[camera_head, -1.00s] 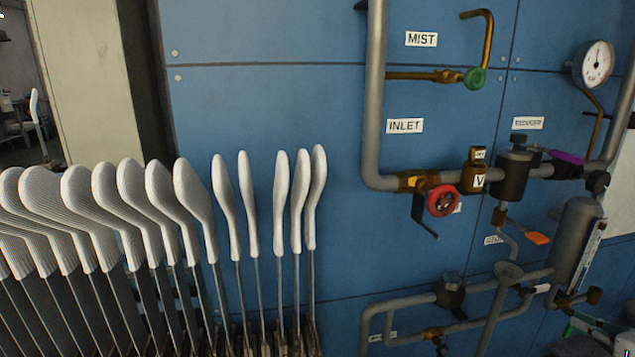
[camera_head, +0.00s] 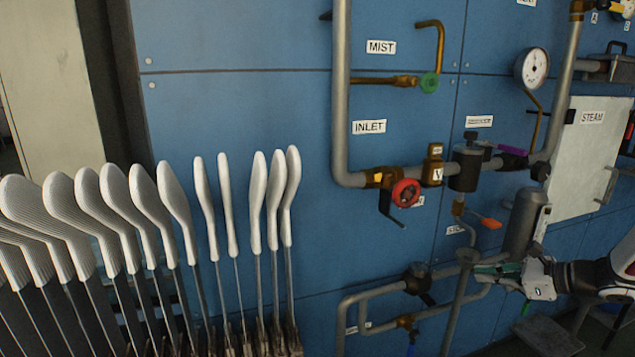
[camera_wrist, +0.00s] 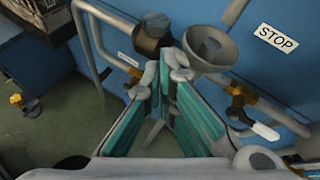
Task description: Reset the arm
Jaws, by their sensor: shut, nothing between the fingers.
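My gripper (camera_head: 484,272) shows at the lower right of the head view, with my white and dark arm reaching in from the right edge. It is near the grey funnel (camera_head: 468,256) and the lower pipes. In the wrist view my gripper (camera_wrist: 165,62) has its green-padded fingers meeting at the tips, shut with nothing between them. The funnel (camera_wrist: 211,46) is just beyond and to the right of the fingertips there. A dark valve body (camera_wrist: 152,32) is just beyond and to the left.
White sock-shaped boards (camera_head: 177,205) stand in a row at left. A blue panel (camera_head: 240,110) carries pipes, a red handwheel (camera_head: 405,192), a gauge (camera_head: 532,68) and a STEAM box (camera_head: 590,150). A white-tipped lever (camera_wrist: 265,131) sits right of my fingers. Green floor (camera_wrist: 60,130) shows below.

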